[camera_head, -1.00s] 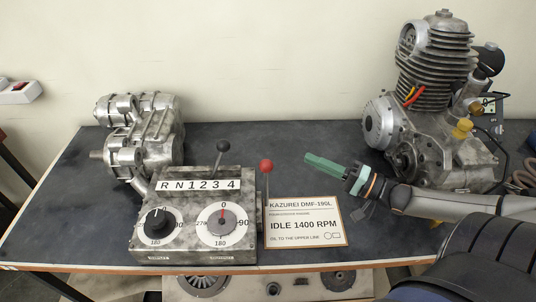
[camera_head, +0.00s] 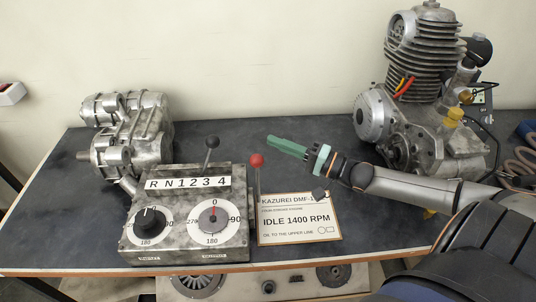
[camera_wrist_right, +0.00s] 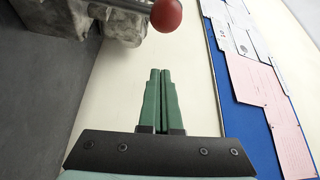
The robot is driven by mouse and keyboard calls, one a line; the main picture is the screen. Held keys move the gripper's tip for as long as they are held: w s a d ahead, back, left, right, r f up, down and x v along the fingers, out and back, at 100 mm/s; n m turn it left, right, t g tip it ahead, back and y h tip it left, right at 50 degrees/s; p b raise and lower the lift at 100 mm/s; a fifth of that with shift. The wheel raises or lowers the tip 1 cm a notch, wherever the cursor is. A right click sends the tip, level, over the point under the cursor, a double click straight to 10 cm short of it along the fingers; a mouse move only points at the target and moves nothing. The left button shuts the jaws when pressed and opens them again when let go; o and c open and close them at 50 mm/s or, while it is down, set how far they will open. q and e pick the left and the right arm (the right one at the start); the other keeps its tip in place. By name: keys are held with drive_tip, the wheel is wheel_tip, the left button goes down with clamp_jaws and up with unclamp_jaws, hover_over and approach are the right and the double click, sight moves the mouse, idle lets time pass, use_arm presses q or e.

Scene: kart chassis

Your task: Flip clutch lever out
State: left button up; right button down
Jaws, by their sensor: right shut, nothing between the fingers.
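The grey speckled control box (camera_head: 185,208) stands at the front of the table. It has a lever with a red ball knob (camera_head: 257,160) at its right side and a lever with a black knob (camera_head: 212,142) on top. The red lever looks about upright and is likely the clutch lever. My right gripper (camera_head: 270,142) has green fingers and is shut and empty, just right of and slightly above the red knob, pointing left. In the right wrist view the red knob (camera_wrist_right: 166,14) is beyond the closed green fingertips (camera_wrist_right: 160,75), apart from them. My left gripper is not in view.
A motor-like metal unit (camera_head: 130,130) stands behind the box at left. An engine (camera_head: 425,100) stands at the right, behind my right arm. A placard (camera_head: 300,220) lies right of the box.

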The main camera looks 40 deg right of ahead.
drive_tip(key=shift+s+a+f+p, duration=0.1)
drive_tip(key=shift+s+a+p, duration=0.1)
drive_tip(key=shift+a, duration=0.45)
drive_tip(key=shift+s+a+f+p, duration=0.1)
drive_tip(key=shift+a+p, duration=0.1)
drive_tip(key=shift+a, duration=0.4)
drive_tip(key=shift+s+a+f+p, duration=0.1)
drive_tip(key=shift+s+a+p, duration=0.1)
drive_tip(key=shift+a, duration=0.45)
drive_tip(key=s+a+f+n+y+b, duration=0.2)
drive_tip(key=s+a+n+y, duration=0.3)
drive_tip(key=s+n, duration=0.4)
drive_tip(key=shift+s+a+f+n+t, duration=0.35)
drive_tip(key=shift+a+f+n, duration=0.2)
drive_tip(key=shift+n, duration=0.15)
drive_tip(key=shift+r, duration=0.1)
